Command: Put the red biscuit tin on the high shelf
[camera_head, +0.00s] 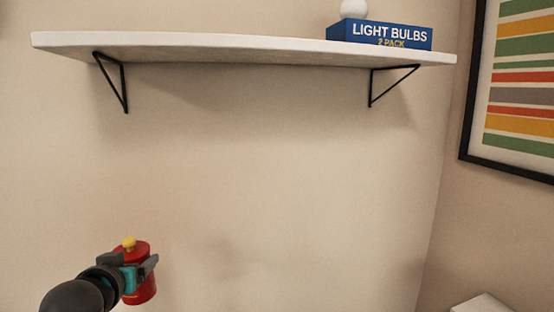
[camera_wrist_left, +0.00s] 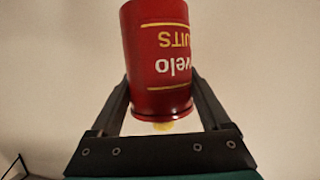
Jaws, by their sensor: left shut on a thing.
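The red biscuit tin (camera_head: 139,287) is a red cylinder with a yellow knob on top, at the lower left of the head view. In the left wrist view the tin (camera_wrist_left: 158,62) shows upside down, with white and yellow lettering. My left gripper (camera_head: 143,268) is shut on the tin, one finger on each side of it. The tin looks upright and is held in the air, well below the shelf. The high shelf (camera_head: 200,44) is a white board on the wall across the top of the head view. My right gripper is not in view.
A blue light bulb box (camera_head: 380,34) with a white bulb stands at the right end of the shelf. The shelf's left and middle edge looks clear. Black brackets (camera_head: 124,85) hang below it. A striped framed picture (camera_head: 520,90) is on the right wall.

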